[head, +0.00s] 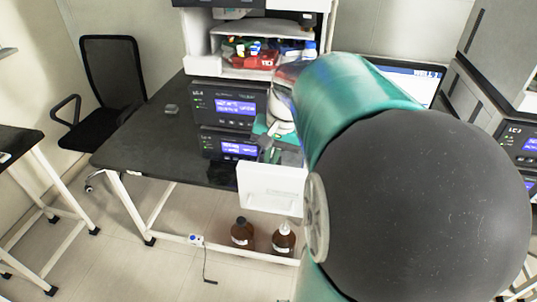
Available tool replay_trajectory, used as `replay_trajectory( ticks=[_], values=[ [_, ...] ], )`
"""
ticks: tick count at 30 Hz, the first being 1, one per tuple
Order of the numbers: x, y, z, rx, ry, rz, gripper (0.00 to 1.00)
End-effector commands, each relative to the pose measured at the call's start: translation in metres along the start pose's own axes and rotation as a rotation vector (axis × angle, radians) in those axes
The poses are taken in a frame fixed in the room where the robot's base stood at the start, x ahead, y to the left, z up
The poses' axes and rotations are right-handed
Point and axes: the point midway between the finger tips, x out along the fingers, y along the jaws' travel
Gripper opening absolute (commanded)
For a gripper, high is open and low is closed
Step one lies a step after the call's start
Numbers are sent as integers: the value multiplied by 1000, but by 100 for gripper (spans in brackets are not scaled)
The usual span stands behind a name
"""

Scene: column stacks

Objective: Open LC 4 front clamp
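The LC 4 stack (208,97) stands on the dark bench left of my arm, with lit blue displays on two stacked modules. A white panel (272,190) is at the bench's front edge, right of the lower module; I cannot tell how it is attached. My gripper (266,146) seems to be beside the right side of the modules, above the white panel. It is small and partly covered by my arm, so its fingers and any contact are unclear. I cannot make out the front clamp; my arm hides much of that area.
The black bench top (150,145) is clear to the left except for a small dark object (171,109). Two brown bottles (242,233) stand below. A black chair (110,85) is at left. A monitor (410,78) and another stack (522,145) are at right.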

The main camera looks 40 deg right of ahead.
Motion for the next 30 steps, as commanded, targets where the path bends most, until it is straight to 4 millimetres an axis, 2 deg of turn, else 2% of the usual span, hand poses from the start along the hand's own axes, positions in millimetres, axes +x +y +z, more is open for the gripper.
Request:
replay_trajectory(
  ticks=[15,30],
  values=[
    [8,-31,0,-7,-2,492,0],
    [23,-48,1,-3,-3,888,0]
  ],
)
